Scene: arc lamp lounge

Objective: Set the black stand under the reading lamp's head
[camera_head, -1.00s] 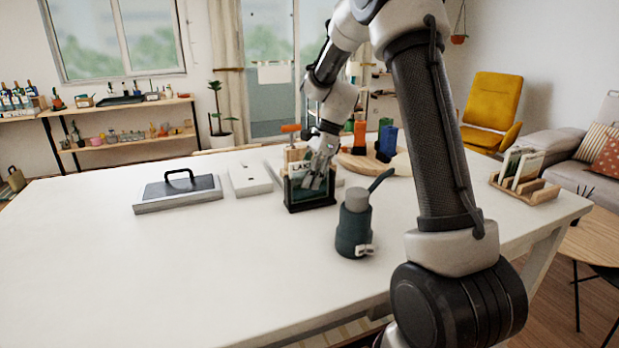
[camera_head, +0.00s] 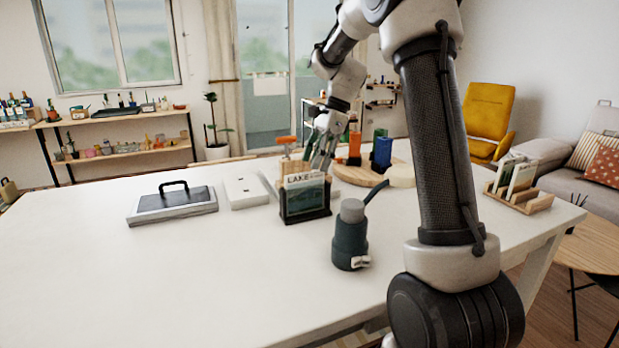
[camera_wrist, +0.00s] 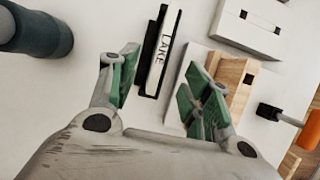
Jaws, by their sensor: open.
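The black stand (camera_head: 305,216) is upright on the white table, holding a card marked LAKE (camera_head: 304,180). In the wrist view the stand (camera_wrist: 150,72) shows from above, beyond and between my fingers. The reading lamp has a dark base (camera_head: 350,243) to the right of the stand, a thin arm and a round cream head (camera_head: 401,176) farther back. The lamp base is partly in the wrist view (camera_wrist: 36,30). My gripper (camera_head: 322,158) is open and empty, above and behind the stand. The stand is not under the lamp's head.
A round wooden board (camera_head: 352,176) with orange and blue items lies behind the lamp's arm. A white block (camera_head: 246,192) and a grey tray with a black handle (camera_head: 174,203) are left. A wooden card rack (camera_head: 522,198) is right. The table's front left is clear.

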